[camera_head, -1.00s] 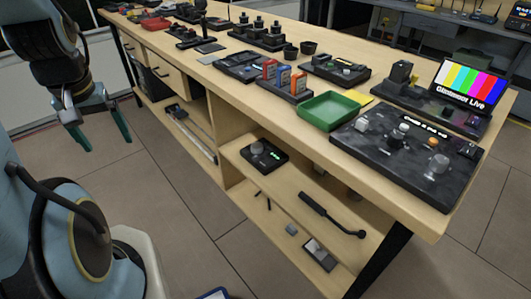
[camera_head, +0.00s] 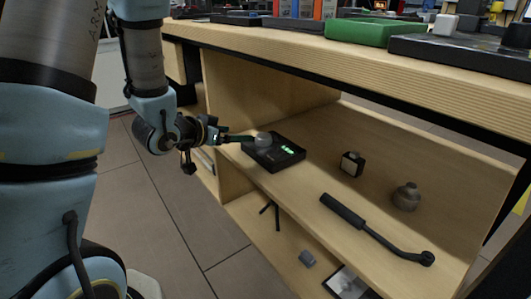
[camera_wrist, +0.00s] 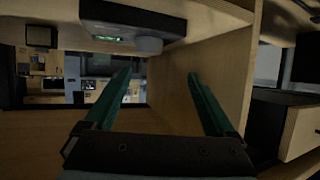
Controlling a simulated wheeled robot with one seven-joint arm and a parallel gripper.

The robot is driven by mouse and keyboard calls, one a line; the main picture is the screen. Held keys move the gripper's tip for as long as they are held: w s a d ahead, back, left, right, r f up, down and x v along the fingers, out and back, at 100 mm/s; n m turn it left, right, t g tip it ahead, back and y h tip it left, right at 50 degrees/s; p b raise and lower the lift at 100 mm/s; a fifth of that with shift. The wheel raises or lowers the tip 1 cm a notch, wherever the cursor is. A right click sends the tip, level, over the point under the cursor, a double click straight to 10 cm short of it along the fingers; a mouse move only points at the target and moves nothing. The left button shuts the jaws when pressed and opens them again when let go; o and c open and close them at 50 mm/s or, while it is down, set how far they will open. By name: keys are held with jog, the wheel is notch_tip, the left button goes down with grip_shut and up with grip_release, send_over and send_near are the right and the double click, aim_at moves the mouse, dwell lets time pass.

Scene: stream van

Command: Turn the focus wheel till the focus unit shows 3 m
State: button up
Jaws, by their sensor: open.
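The focus unit (camera_head: 286,158) is a black box on the upper shelf under the bench. It has a green lit display (camera_head: 288,150), too small to read. The grey round focus wheel (camera_head: 263,138) stands on its left part. My gripper (camera_head: 247,139) reaches in from the left, with its green fingers close to the wheel; I cannot tell whether they touch it. In the wrist view the unit (camera_wrist: 130,22) appears upside down at the top, with the wheel (camera_wrist: 149,45) just beyond the gap between my open, empty fingers (camera_wrist: 160,74).
On the same shelf lie a small dark block (camera_head: 352,163), a grey rounded object (camera_head: 406,196) and a long black handle (camera_head: 372,228). The bench top (camera_head: 330,55) overhangs the shelf. A wooden divider (camera_head: 222,125) stands left of the unit.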

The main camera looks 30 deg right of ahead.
aim_at(263, 135)
jog(key=shift+s+d+f+m+g+h+b, duration=0.15)
jog(key=shift+s+d+f+g+h, duration=0.05)
jog(key=shift+d+f, duration=0.2)
jog(key=shift+s+d+f+m+g+h+b, duration=0.15)
jog(key=shift+d+f+g+h, duration=0.1)
jog(key=shift+d, duration=0.55)
jog(key=b+x, duration=0.2)
jog(key=x, duration=0.8)
jog(key=shift+w, duration=0.2)
jog(key=c, duration=1.3)
jog(key=shift+r, duration=0.1)
jog(key=shift+c, duration=0.3)
